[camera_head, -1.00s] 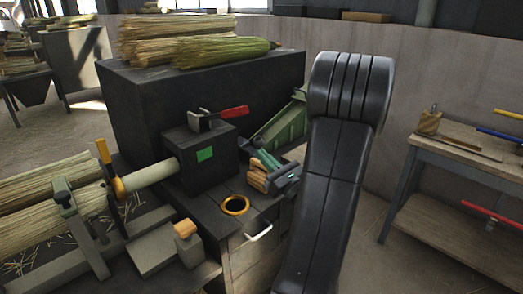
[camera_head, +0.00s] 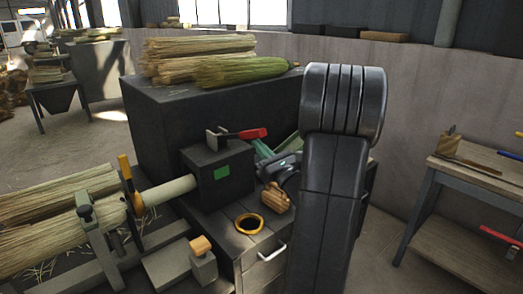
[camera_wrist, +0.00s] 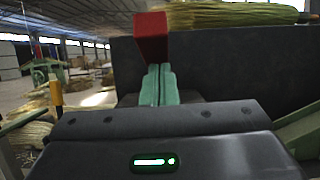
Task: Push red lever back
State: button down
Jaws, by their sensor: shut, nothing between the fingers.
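The red lever (camera_head: 253,133) has a red grip on a metal arm and sits on top of a dark box (camera_head: 217,165) with a green square. Its grip points to the right. In the wrist view the red grip (camera_wrist: 152,40) stands upright, straight ahead of my fingers. My gripper (camera_head: 259,145) has teal fingers and is just below and beside the grip. In the wrist view my gripper (camera_wrist: 159,70) has its fingers together, with the tips at the grip's lower end. I cannot tell whether they touch it.
Broom straw bundles (camera_head: 215,65) lie on the large dark cabinet behind. An orange ring (camera_head: 249,223) and a wooden piece (camera_head: 277,197) are on the bench below my gripper. A yellow-handled lever (camera_head: 130,183) stands at left. A side table (camera_head: 470,175) is at right.

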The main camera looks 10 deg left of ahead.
jog(key=r+p, duration=0.2)
jog(key=w+a+r+g+h+p, duration=0.1)
jog(key=r+p, duration=0.1)
jog(key=p, duration=0.1)
jog(key=r+h+p, duration=0.1)
jog(key=r+p, duration=0.2)
jog(key=shift+w+a+g, duration=0.2)
jog(key=shift+a+g, duration=0.2)
jog(key=w+a+r+p, duration=0.5)
jog(key=w+a+r, duration=0.7)
jog(key=a, duration=0.4)
jog(key=shift+w+r, duration=0.25)
